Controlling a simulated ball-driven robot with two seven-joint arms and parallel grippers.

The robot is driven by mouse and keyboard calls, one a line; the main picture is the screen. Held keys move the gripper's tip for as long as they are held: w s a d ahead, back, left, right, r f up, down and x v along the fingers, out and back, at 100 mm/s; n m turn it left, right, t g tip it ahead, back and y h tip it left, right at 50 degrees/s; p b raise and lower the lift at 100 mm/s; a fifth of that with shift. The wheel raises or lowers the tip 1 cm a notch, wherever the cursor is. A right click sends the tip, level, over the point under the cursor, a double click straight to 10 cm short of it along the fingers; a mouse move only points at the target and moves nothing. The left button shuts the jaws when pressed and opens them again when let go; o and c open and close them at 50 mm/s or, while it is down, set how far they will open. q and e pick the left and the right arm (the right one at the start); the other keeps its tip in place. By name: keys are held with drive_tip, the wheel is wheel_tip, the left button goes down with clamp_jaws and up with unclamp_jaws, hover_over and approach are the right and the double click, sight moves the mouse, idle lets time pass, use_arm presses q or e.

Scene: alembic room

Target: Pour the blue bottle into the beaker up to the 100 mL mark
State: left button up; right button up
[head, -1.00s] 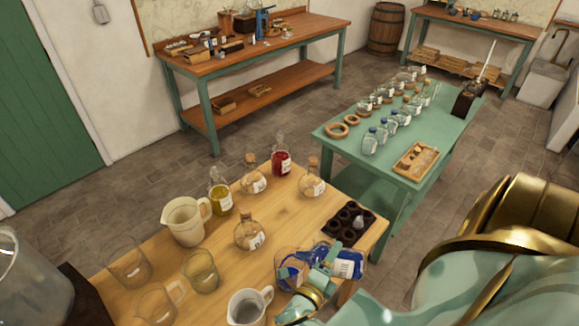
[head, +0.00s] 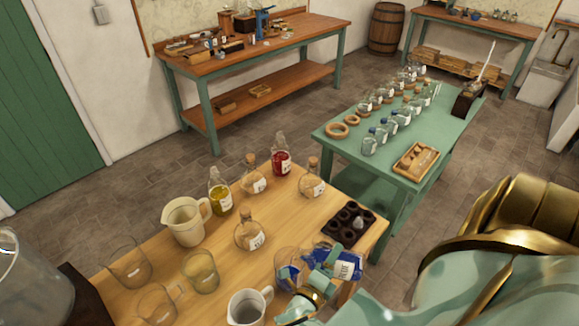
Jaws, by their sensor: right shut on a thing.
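My right gripper (head: 316,284) is shut on the blue bottle (head: 346,266), at the near right edge of the wooden table. The bottle holds deep blue liquid and has a white label; it looks tilted. My fingers hide its middle. Clear glass with some blue (head: 288,268) shows just left of the fingers; I cannot tell whether it is part of the bottle or a separate vessel. Clear glass beakers stand at the front left: a large one (head: 127,264), a smaller one (head: 158,304) and a tinted one (head: 200,271). I cannot read their marks. My left gripper is not in view.
A white jug (head: 249,304) stands close left of my gripper. A cream pitcher (head: 184,222), stoppered flasks, a yellow bottle (head: 220,194) and a red bottle (head: 281,157) stand farther back. A dark holed rack (head: 350,226) sits behind the blue bottle. A green table (head: 350,158) stands beyond.

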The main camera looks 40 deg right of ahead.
drive_tip(key=shift+w+f+m+y, duration=0.1)
drive_tip(key=shift+f+m+y, duration=0.4)
drive_tip(key=shift+f+m, duration=0.3)
drive_tip(key=shift+f+m+y, duration=0.3)
drive_tip(key=shift+f+m, duration=0.1)
drive_tip(key=shift+m, duration=0.3)
drive_tip(key=m, duration=0.1)
drive_tip(key=f+m+y, duration=0.1)
drive_tip(key=f+m+t+y+p, duration=0.1)
drive_tip(key=shift+s+d+m, duration=0.3)
drive_tip(key=shift+s+m, duration=0.05)
drive_tip(key=shift+m, duration=0.05)
drive_tip(key=shift+f+m+t+y, duration=0.3)
drive_tip(key=shift+m+t+y, duration=0.1)
drive_tip(key=shift+m, duration=0.4)
drive_tip(key=shift+w+a+f+m+t+y, duration=0.2)
drive_tip(key=shift+w+m+t+y, duration=0.25)
drive_tip(key=shift+m, duration=0.35)
drive_tip(key=shift+w+a+r+m+t+y+b, duration=0.15)
drive_tip(key=shift+w+a+m+t+y+b, duration=0.15)
drive_tip(key=shift+m, duration=0.3)
drive_tip(key=shift+w+a+r+m+t+y+b, duration=0.15)
drive_tip(key=shift+w+a+m+t+y+b, duration=0.15)
drive_tip(key=shift+m, duration=0.3)
drive_tip(key=shift+s, duration=0.1)
